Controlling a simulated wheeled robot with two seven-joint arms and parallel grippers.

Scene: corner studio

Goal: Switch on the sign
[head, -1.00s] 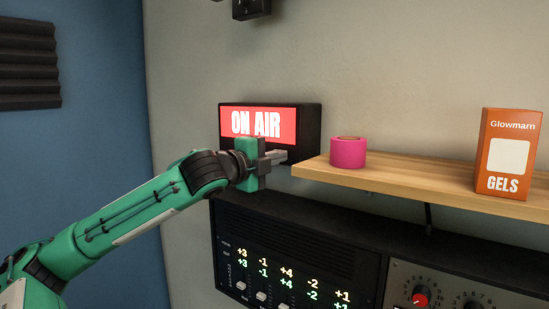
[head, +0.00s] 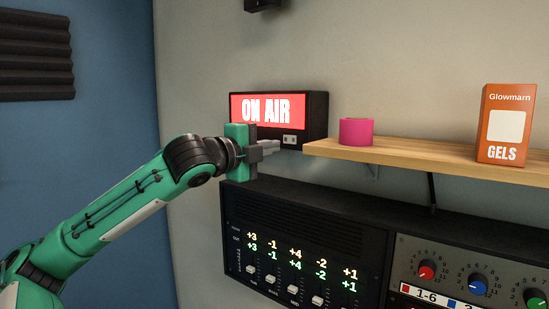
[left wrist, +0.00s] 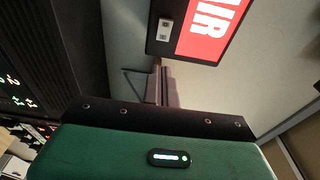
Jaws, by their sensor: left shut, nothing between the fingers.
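The ON AIR sign (head: 266,108) is a black box on the wall with a bright red face and glowing white letters. My right gripper is not in view.
A wooden shelf (head: 400,152) sticks out right of the sign, holding a pink tape roll (head: 356,131) and an orange GELS box (head: 506,125). A black mixer panel (head: 300,240) is below, with a knob panel (head: 450,265) at right. Wall above the shelf is clear.

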